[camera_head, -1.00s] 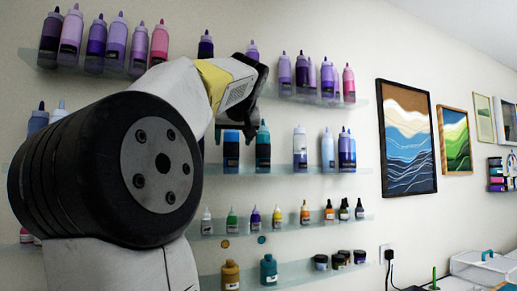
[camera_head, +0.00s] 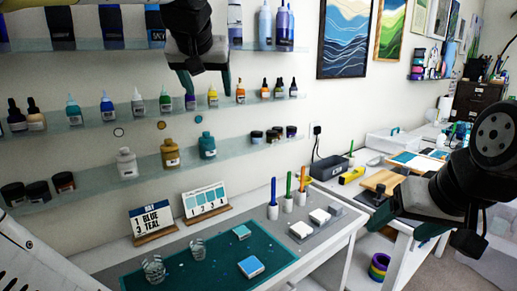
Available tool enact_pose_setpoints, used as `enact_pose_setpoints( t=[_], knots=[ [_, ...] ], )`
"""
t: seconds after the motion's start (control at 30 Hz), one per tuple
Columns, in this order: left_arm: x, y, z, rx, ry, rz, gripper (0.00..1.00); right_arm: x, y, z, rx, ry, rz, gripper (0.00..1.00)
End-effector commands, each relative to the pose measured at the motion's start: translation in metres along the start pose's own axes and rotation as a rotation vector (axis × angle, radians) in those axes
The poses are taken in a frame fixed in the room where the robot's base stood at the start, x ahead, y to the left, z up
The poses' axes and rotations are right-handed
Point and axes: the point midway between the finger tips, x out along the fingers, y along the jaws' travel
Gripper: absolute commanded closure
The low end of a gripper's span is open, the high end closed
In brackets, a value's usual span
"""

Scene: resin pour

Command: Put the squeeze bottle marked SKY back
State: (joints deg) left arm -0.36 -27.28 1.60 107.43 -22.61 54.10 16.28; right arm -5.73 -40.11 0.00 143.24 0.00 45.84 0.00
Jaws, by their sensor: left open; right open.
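The blue squeeze bottle marked SKY (camera_head: 154,20) stands on the upper glass shelf (camera_head: 90,45) in the head view. Its top is cut off by the frame edge, and my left arm is close to its right side. My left gripper (camera_head: 207,82) hangs just right of the bottle, in front of the shelf, with its fingers apart, pointing down and holding nothing.
Other blue bottles (camera_head: 265,25) stand right of my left gripper. Small dropper bottles (camera_head: 166,101) line the shelf below. Jars (camera_head: 38,192) and larger bottles (camera_head: 171,153) stand lower.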

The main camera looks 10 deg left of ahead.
Motion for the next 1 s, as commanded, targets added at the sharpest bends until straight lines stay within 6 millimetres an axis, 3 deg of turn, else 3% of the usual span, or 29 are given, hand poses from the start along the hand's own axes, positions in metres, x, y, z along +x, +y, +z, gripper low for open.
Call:
enact_pose_setpoints(
  t=[0.03, 0.2, 0.3, 0.4, 0.5, 0.83, 1.0],
  knots=[
    [0.011, 0.020, 0.044, 0.034, -0.056, 0.064, 0.32, 0.000, 0.000, 0.000, 0.000, 0.000, 0.000, 0.28],
    [0.033, 0.071, 0.168, 0.108, -0.201, 0.248, 0.32, 0.000, 0.000, 0.000, 0.000, 0.000, 0.000, 0.28],
    [0.038, 0.087, 0.218, 0.126, -0.254, 0.315, 0.32, 0.000, 0.000, 0.000, 0.000, 0.000, 0.000, 0.28],
    [0.040, 0.096, 0.245, 0.134, -0.283, 0.351, 0.32, 0.000, 0.000, 0.000, 0.000, 0.000, 0.000, 0.28],
    [0.040, 0.099, 0.255, 0.137, -0.293, 0.364, 0.32, 0.000, 0.000, 0.000, 0.000, 0.000, 0.000, 0.28],
    [0.040, 0.099, 0.254, 0.136, -0.294, 0.363, 0.32, 0.000, 0.000, 0.000, 0.000, 0.000, 0.000, 0.28],
    [0.040, 0.099, 0.254, 0.136, -0.294, 0.362, 0.64, 0.000, 0.000, 0.000, 0.000, 0.000, 0.000, 0.61]
  ],
)
